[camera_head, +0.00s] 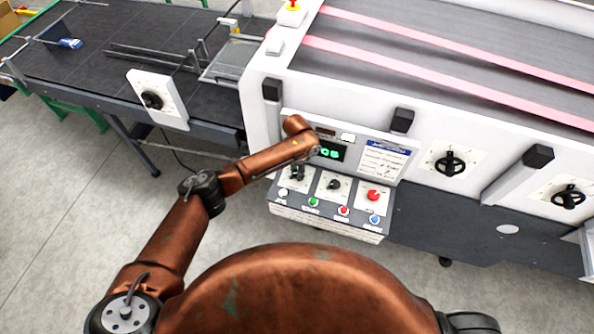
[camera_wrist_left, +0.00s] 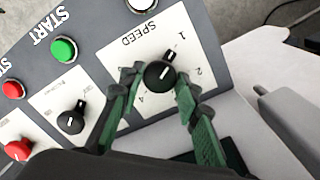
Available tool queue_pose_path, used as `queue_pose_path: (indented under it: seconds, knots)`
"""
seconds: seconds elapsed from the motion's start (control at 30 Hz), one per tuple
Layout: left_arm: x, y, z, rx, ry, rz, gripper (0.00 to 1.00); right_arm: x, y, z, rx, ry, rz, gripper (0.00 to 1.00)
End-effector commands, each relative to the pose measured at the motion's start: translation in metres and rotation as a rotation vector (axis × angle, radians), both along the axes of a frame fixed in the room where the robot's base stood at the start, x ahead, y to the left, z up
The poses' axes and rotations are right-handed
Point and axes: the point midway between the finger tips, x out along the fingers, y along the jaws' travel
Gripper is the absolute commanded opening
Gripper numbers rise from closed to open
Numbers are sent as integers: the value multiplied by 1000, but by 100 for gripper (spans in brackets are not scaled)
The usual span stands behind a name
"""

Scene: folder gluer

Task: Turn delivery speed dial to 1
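The delivery speed dial (camera_wrist_left: 159,75) is a round black knob on a white plate marked SPEED in the left wrist view. The numbers 1, 2 and 4 can be read around it. Its pointer tip leans up and slightly right, roughly toward the 1. My left gripper (camera_wrist_left: 160,78) has its green-padded fingers on either side of the knob, with narrow gaps showing at the tips. I cannot tell if either finger touches it. In the head view my left gripper (camera_head: 297,172) is down at the panel's left plate, mostly hidden by my arm. My right gripper is not in view.
A second black knob (camera_wrist_left: 70,122) and a red knob (camera_wrist_left: 18,149) sit beside the speed plate. A green START button (camera_wrist_left: 63,48) is close by. The panel's green display (camera_head: 330,151) is just above. Black handwheels (camera_head: 450,164) stand to the right.

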Motion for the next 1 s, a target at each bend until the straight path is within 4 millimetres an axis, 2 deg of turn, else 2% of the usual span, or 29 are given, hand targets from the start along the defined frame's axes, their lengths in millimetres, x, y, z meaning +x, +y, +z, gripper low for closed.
queue_pose_path:
  seconds: [0.2,0.57,0.67,1.0]
  knots:
    - [0,0,0,0,0,-1,47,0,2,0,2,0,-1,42]
    - [0,0,5,-2,-1,-2,47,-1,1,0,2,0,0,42]
    - [1,0,17,-2,-1,-2,47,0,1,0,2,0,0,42]
    - [1,-1,86,-2,-2,-2,47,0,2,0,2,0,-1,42]
